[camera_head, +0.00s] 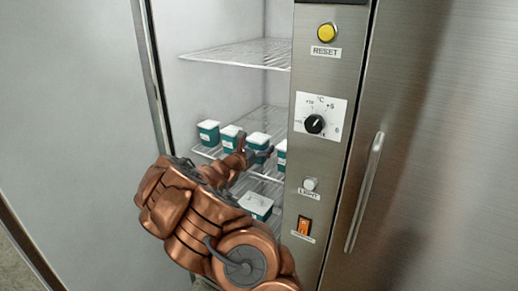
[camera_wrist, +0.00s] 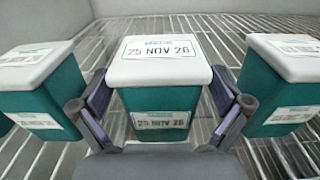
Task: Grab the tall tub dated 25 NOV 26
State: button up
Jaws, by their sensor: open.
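The tall tub dated 25 NOV 26 (camera_wrist: 158,72) is teal with a white lid and stands upright in the middle of the wrist view. The date reads on both its lid label and its front label. My gripper (camera_wrist: 158,98) is open, with one finger at each side of this tub; I cannot tell whether either finger touches it. In the head view my gripper (camera_head: 254,151) reaches into the cabinet at a teal tub (camera_head: 258,139) on the middle shelf. The lower part of that tub is partly hidden by my gripper.
Similar tubs stand close by at left (camera_wrist: 40,82) and right (camera_wrist: 280,85); their dates are not readable to me. The wire shelf (camera_wrist: 105,40) is bare behind. Another white-lidded tub (camera_head: 256,204) sits on a lower shelf. The control panel (camera_head: 318,150) borders the opening at right.

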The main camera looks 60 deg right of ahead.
jog(key=c, duration=1.6)
